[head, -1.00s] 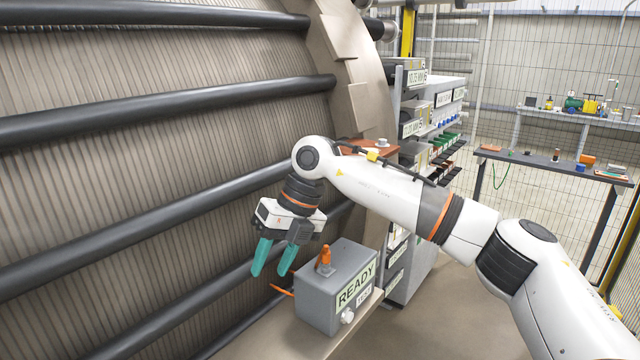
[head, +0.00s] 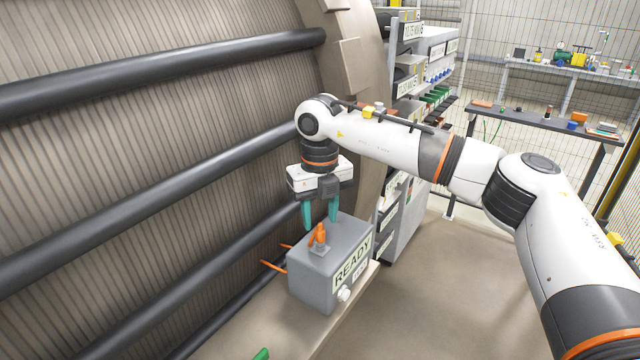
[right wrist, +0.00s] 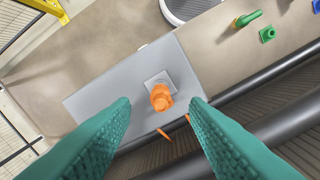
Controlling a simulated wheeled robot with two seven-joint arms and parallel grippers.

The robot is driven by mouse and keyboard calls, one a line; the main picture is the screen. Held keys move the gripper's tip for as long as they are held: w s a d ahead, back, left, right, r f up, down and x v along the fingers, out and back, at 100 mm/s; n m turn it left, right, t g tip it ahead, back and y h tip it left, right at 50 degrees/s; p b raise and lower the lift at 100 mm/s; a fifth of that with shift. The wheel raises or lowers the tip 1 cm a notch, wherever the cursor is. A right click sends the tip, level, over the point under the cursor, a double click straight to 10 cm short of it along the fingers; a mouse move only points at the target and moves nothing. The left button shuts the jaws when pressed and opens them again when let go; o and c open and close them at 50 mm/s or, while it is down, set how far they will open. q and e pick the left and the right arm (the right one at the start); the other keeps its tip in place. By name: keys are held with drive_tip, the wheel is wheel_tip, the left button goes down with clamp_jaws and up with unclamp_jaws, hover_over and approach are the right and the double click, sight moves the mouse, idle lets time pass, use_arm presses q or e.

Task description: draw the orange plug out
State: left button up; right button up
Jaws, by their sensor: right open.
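The orange plug (head: 320,236) stands upright in a socket on top of a grey box (head: 312,281) with a READY label. In the right wrist view the plug (right wrist: 161,98) shows on its pale square plate, between the two teal fingers and beyond their tips. My right gripper (head: 320,217) is open and empty, with its fingers pointing down just above and behind the plug. In the right wrist view the gripper (right wrist: 160,103) has one finger on each side of the plug, with gaps. My left gripper is not in view.
The grey box sits on a beige ledge (head: 262,333) beside the large ribbed stack with black rods (head: 150,190). Orange pieces (head: 272,266) stick out at the box's left side. Green and blue parts (right wrist: 248,18) lie on the ledge. Shelves stand behind.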

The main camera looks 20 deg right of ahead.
sight(320, 233)
drive_tip(key=shift+f, duration=1.35)
drive_tip(key=shift+s, duration=0.1)
clamp_jaws()
